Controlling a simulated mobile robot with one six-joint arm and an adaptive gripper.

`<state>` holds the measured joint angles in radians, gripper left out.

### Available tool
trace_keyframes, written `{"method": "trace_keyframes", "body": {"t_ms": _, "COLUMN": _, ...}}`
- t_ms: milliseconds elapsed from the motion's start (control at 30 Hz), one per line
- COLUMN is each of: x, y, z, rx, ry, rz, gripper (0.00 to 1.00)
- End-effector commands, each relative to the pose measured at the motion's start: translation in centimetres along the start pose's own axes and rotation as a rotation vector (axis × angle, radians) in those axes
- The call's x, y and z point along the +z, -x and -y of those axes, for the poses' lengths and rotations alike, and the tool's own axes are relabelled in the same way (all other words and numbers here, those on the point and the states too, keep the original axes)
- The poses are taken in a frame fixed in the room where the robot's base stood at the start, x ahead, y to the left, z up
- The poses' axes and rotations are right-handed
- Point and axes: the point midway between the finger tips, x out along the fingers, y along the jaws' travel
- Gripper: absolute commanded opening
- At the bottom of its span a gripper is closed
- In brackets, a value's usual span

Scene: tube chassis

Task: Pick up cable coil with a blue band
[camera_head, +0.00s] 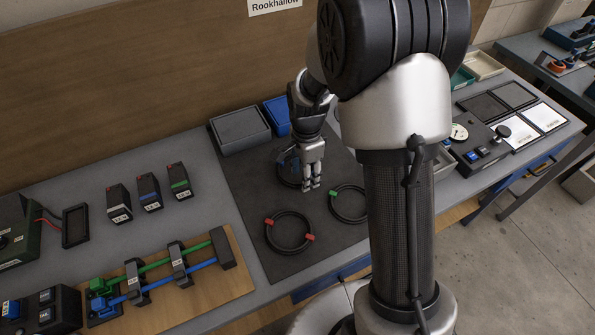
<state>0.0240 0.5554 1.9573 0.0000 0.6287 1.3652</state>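Three black cable coils lie on the dark mat (250,185). The one with a blue band, the cable coil (282,172), is at the back of the mat, partly hidden behind my gripper. A bit of blue shows at its upper edge. My gripper (311,187) points down at the right side of this coil, with its fingertips low near the mat. It is too small to tell whether the fingers touch or enclose the coil, or how far apart they are.
A coil with red bands (289,248) lies in front, and a coil with a green band (334,210) lies to the right, close to my gripper. A grey bin (240,132) and a blue bin (277,113) stand behind. A wooden board (225,285) with cables is at the left.

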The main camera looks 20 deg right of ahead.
Motion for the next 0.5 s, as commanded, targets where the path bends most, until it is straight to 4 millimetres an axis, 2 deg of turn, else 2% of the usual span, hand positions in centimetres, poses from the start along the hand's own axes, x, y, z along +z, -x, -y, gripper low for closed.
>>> {"method": "trace_keyframes", "body": {"t_ms": 33, "x": -0.02, "y": -1.26, "z": -0.04, "rx": 0.002, "ry": 0.000, "rz": 0.000, "gripper": 0.43}}
{"method": "trace_keyframes", "body": {"t_ms": 100, "x": -0.04, "y": -1.91, "z": -0.03, "rx": 0.002, "ry": 0.000, "rz": 0.000, "gripper": 0.43}}
{"method": "trace_keyframes", "body": {"t_ms": 333, "x": -0.07, "y": -1.93, "z": 0.03, "rx": -0.001, "ry": -0.001, "rz": -0.001, "gripper": 0.43}}
{"method": "trace_keyframes", "body": {"t_ms": 500, "x": -0.07, "y": -1.92, "z": 0.02, "rx": 0.000, "ry": -0.001, "rz": 0.000, "gripper": 0.33}}
